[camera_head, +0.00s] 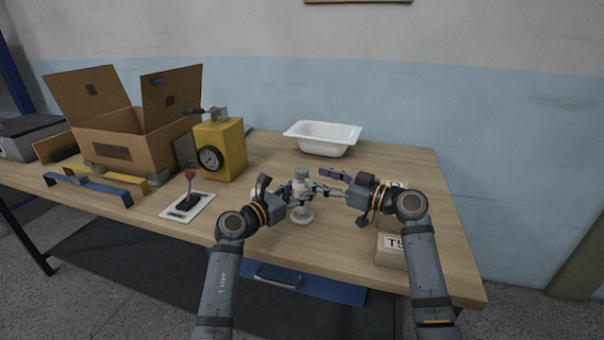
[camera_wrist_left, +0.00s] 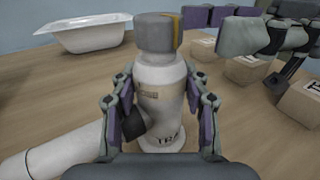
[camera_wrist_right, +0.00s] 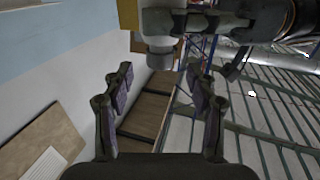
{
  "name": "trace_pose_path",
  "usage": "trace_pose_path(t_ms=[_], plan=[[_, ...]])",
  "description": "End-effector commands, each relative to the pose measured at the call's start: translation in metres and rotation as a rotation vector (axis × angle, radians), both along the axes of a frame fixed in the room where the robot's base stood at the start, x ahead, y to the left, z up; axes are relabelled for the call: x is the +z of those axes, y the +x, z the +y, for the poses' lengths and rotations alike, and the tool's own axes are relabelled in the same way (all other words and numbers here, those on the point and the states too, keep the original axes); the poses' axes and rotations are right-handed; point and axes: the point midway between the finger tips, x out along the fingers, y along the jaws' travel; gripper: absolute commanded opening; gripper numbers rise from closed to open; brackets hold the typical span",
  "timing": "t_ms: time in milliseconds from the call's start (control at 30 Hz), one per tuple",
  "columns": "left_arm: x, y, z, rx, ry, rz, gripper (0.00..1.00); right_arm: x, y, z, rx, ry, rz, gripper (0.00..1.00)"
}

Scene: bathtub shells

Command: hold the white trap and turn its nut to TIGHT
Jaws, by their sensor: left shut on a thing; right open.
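The white trap (camera_head: 303,214) stands upright on the table between my arms. In the left wrist view its body (camera_wrist_left: 165,95) shows lettering near the base, a dark collar and a white side pipe at lower left. The grey nut (camera_head: 301,172) sits on its top; in the left wrist view the nut (camera_wrist_left: 156,36) bears an orange stripe. My left gripper (camera_wrist_left: 160,98) is shut on the trap body below the nut. My right gripper (camera_head: 328,182) is open and empty just right of the nut. Its spread fingers (camera_wrist_right: 160,88) show in the right wrist view. The TIGHT mark is not legible.
A white tub (camera_head: 322,139) stands behind. A yellow box with a dial (camera_head: 228,150), a red-knobbed lever (camera_head: 189,190), blue (camera_head: 90,189) and yellow handles, and an open carton (camera_head: 130,140) are left. Labelled blocks (camera_head: 391,253) stand by my right arm. The right rear table is clear.

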Motion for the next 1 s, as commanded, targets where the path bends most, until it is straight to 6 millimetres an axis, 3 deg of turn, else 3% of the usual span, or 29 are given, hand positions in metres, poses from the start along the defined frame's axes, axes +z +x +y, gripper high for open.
trace_pose_path(t_ms=[300, 633, 1000], plan=[[0.000, 0.000, 0.000, 0.000, 0.000, 0.000, 0.09, 0.001, 0.029, 0.044, 0.002, 0.001, 0.001, 0.58], [0.000, 0.000, 0.000, 0.000, 0.000, 0.000, 0.09, 0.000, 0.032, 0.049, 0.002, -0.001, 0.000, 0.58], [0.000, 0.000, 0.000, 0.000, 0.000, 0.000, 0.09, 0.000, 0.032, 0.049, 0.002, -0.001, 0.000, 0.09]])
